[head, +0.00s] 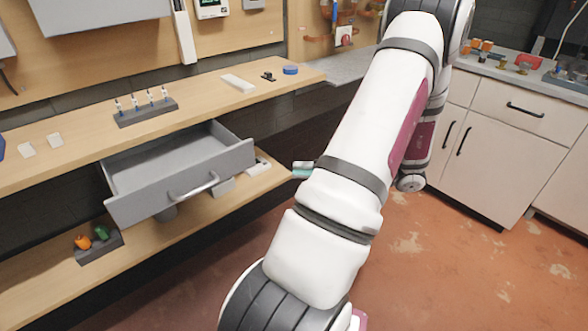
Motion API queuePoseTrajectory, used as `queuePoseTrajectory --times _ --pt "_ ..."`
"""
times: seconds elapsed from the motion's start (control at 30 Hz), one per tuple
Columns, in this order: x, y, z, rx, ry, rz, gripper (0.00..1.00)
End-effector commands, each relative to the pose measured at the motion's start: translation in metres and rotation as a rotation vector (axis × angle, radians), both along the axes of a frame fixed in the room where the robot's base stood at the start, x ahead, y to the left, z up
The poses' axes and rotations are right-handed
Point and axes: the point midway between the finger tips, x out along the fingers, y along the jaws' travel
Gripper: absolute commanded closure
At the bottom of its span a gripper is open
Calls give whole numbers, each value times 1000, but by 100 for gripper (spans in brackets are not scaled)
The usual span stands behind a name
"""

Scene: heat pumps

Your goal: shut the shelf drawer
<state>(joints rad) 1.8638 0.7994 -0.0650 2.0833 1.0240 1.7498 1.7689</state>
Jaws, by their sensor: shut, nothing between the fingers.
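The shelf drawer (180,177) is grey and hangs under the wooden worktop at the left. It is pulled well out and looks empty inside. Its front carries a light bar handle (194,188). My gripper (302,169) shows only as small teal and dark fingertips at the left side of my white arm. The tips are shut and empty, to the right of the drawer and apart from it. The rest of the gripper is hidden behind my arm.
The worktop (60,158) holds a rack of several small pieces (147,110). A lower shelf (40,285) carries a dark tray (98,252) with orange and green items. White cabinets (510,130) stand at the right. The reddish floor (450,270) is clear.

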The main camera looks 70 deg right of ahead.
Motion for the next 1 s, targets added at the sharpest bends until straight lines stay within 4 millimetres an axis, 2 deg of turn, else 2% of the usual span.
queuePoseTrajectory --times 0.4,0.5,0.7,1.0 --pt "79 20 -1 -2 0 5 100" --pt "92 11 -2 -5 1 4 100" --pt "108 1 -1 -3 0 4 100" --pt "111 -2 0 -2 1 3 100"
